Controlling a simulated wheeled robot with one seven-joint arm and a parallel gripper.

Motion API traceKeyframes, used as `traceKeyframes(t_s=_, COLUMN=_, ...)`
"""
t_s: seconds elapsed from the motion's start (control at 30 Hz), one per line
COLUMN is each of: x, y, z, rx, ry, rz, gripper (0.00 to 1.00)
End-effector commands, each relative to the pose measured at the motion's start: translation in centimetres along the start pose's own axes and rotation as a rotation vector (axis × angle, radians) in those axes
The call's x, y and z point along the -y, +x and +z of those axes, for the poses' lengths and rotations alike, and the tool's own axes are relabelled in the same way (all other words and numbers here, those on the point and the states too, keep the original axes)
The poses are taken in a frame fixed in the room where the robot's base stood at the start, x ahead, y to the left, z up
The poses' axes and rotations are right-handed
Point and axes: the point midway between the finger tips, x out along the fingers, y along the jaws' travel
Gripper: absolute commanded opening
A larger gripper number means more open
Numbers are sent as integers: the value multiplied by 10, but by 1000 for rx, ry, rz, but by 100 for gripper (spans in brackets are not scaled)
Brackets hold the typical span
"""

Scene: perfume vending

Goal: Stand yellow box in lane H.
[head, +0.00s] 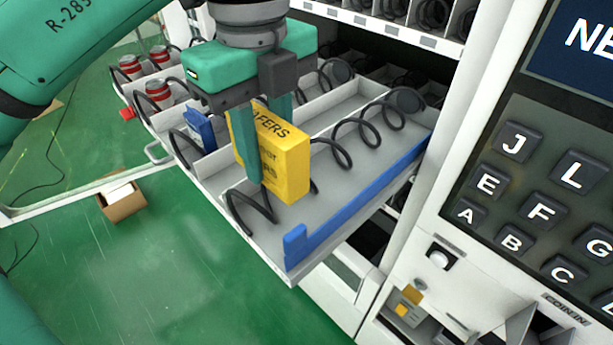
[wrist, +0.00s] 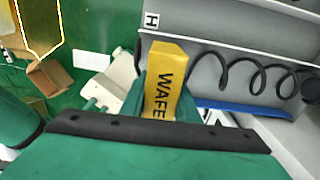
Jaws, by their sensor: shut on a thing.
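The yellow wafer box (head: 283,155) is upright between the green fingers of my gripper (head: 262,145), which is shut on it. It is over the front part of the rightmost lane (head: 330,213), among the turns of that lane's black coil (head: 347,140). I cannot tell whether its bottom touches the lane floor. In the wrist view the box (wrist: 166,85) shows its lettered face between the fingers. A label H (wrist: 152,20) is on the tray's front end, close to the box; I cannot tell from it which lane it marks.
A blue strip (head: 365,195) runs along the tray's right side. The keypad panel (head: 530,200) is at the right. A cardboard box (head: 122,203) is on the green floor.

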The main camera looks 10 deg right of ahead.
Motion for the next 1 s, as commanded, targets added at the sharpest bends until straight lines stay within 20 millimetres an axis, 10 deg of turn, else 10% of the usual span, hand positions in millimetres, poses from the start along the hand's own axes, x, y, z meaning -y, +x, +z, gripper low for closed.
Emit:
traceKeyframes(t_s=0.3, x=1, y=50, z=-1, rx=1, ry=4, rz=2, gripper=0)
traceKeyframes(t_s=1.0, x=0, y=96, z=0, rx=0, ry=2, rz=0, gripper=0)
